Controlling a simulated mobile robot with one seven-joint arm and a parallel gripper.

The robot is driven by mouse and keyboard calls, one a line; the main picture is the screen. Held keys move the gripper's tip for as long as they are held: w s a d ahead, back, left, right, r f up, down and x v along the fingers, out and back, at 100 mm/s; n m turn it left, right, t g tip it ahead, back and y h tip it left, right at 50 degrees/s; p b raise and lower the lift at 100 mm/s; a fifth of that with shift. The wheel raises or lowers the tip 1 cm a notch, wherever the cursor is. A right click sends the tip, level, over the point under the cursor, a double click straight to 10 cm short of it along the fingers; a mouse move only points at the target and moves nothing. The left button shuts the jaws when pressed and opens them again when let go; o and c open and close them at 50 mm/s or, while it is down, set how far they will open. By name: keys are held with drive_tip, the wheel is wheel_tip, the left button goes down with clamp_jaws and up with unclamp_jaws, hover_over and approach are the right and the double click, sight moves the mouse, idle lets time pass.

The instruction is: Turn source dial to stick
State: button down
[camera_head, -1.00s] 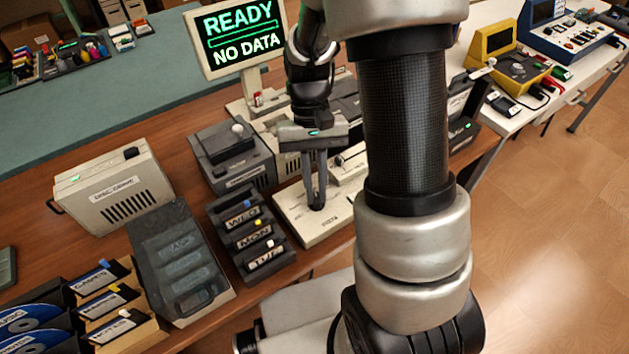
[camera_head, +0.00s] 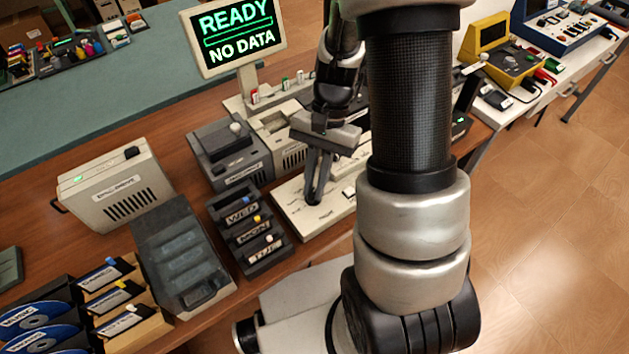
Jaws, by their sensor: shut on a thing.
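A cream control panel (camera_head: 292,208) lies on the wooden bench in the middle of the view, with small printing that is too small to read. My gripper (camera_head: 315,198) points down onto this panel, its fingers shut at the panel surface. The source dial is hidden between and behind the fingers, so its pointer and setting do not show.
A rack of cartridges labelled WED, MON and TUE (camera_head: 247,226) stands just left of the panel. A grey drive unit (camera_head: 231,160), a beige disc drive (camera_head: 112,186) and a lidded grey box (camera_head: 183,257) stand farther left. My arm covers the panel's right side.

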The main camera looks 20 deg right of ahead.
drive_tip(key=shift+w, duration=0.1)
idle(0.3)
drive_tip(key=c, duration=1.8)
unclamp_jaws()
drive_tip(key=p+v, duration=0.3)
drive_tip(key=v, duration=1.4)
drive_tip(key=shift+r, duration=0.25)
drive_tip(key=shift+d, duration=0.1)
drive_tip(key=s+a+r+n+t+h+p, duration=0.1)
drive_tip(key=s+a+r+n+t+p, duration=0.1)
drive_tip(key=r, duration=0.5)
drive_tip(key=s+a+r+n+t+h+p, duration=0.1)
drive_tip(key=s+a+r+n+t+p, duration=0.1)
drive_tip(key=s+r+n+t+p, duration=0.2)
drive_tip(key=s+a+r+n+t+h+p, duration=0.1)
drive_tip(key=s+a+r+n+t+p, duration=0.1)
drive_tip(key=r, duration=0.8)
drive_tip(key=s+n+p, duration=0.1)
drive_tip(key=s+p, duration=0.1)
drive_tip(key=s, duration=0.1)
drive_tip(key=shift+a+r+t, duration=0.2)
drive_tip(key=shift+t, duration=0.2)
